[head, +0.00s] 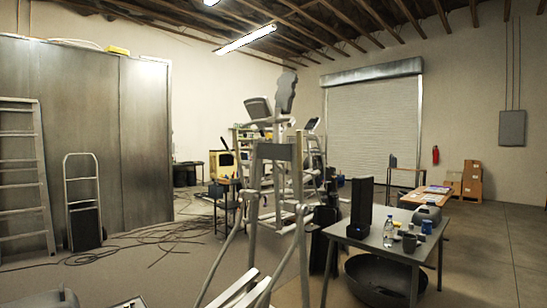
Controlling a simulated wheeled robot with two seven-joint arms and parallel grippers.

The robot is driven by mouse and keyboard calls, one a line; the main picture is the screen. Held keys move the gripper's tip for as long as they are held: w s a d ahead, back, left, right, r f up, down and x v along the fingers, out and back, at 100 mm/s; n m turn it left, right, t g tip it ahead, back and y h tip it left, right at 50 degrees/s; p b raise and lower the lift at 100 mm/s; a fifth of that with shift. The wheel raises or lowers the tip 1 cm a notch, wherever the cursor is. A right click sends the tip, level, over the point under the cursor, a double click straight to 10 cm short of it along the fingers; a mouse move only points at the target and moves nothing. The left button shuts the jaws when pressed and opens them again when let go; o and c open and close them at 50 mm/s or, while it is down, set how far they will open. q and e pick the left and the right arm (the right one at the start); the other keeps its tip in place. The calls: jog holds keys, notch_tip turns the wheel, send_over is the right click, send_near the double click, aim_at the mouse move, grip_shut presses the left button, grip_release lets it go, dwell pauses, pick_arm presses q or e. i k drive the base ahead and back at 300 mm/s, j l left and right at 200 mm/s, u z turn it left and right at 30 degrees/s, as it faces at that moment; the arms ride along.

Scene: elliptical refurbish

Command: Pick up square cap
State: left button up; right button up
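I cannot make out a square cap in the head view. A grey elliptical machine (277,152) stands upright in the middle, with its pedals and rails running down to the bottom edge. A grey table (374,246) stands to its right. On it are a tall black box (361,205), a clear bottle (388,232), a blue can (427,227), small dark cups (409,243) and a grey rounded device (427,215). Neither of my grippers shows in this view.
A black bowl-shaped bin (378,283) sits under the table. Cables (150,240) lie across the floor at left. A hand truck (83,195) and a ladder (22,185) lean near the metal wall. Cardboard boxes (471,183) stand at the back. Floor at far right is clear.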

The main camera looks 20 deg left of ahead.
aim_at(422, 237)
jog(key=i+l+u, duration=0.55)
jog(key=l, duration=0.35)
jog(key=i+l+u, duration=0.35)
jog(key=l, duration=0.35)
jog(key=i+l+u, duration=0.15)
jog(key=l, duration=0.25)
jog(key=i+l+u, duration=0.2)
jog(key=l, duration=0.2)
jog(key=i+l+z, duration=0.35)
jog(key=l, duration=0.15)
jog(key=i+l+z, duration=0.65)
jog(key=i, duration=0.25)
